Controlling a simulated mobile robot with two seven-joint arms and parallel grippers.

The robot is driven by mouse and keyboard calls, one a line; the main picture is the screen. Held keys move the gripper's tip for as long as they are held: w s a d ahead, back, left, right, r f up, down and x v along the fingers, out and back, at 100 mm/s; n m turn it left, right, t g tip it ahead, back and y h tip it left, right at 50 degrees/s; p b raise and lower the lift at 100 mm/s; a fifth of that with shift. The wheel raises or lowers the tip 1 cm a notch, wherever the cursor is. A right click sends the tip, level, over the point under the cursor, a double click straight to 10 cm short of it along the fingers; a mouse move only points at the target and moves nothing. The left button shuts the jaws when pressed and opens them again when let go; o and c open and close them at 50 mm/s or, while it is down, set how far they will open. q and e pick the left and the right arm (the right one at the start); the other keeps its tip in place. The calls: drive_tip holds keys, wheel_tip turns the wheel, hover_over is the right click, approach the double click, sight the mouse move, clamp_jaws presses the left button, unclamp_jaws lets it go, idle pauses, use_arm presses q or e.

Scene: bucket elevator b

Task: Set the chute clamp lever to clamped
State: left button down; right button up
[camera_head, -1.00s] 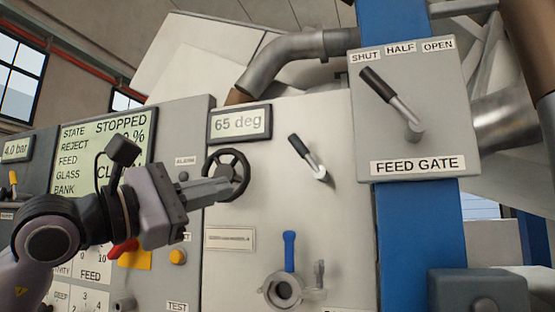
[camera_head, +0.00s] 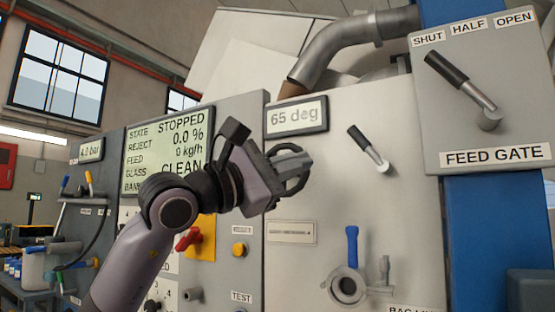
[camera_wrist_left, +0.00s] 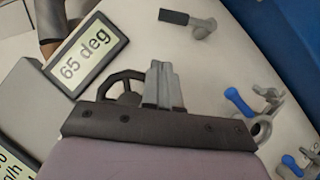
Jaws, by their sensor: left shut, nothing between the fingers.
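A black-handled lever (camera_head: 369,149) sits on the pale panel, its handle tilted up to the left from a light pivot. It also shows in the left wrist view (camera_wrist_left: 188,22). A blue-handled lever (camera_head: 352,246) points up above a round metal port; it also shows in the left wrist view (camera_wrist_left: 238,102). No legible label tells which is the chute clamp lever. My left gripper (camera_head: 308,160) is shut and empty, left of the black-handled lever and apart from it. It covers part of a dark handwheel (camera_head: 291,181). In the left wrist view its fingers (camera_wrist_left: 163,75) are together. My right gripper is out of view.
A 65 deg display (camera_head: 297,115) is above the handwheel. A FEED GATE box (camera_head: 487,90) with its own black-handled lever (camera_head: 462,88) stands at the right on a blue post (camera_head: 490,230). A red switch (camera_head: 188,239) and yellow button (camera_head: 240,249) lie below my left arm.

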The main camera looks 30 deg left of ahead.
sight(368, 148)
use_arm(q)
drive_tip(key=w+d+r, duration=0.1)
drive_tip(key=w+d+r+p, duration=0.1)
drive_tip(key=d, duration=0.1)
drive_tip(key=w+d+r+p, duration=0.1)
drive_tip(key=w+d, duration=0.1)
drive_tip(key=shift+d+r, duration=0.1)
drive_tip(key=shift+r, duration=0.15)
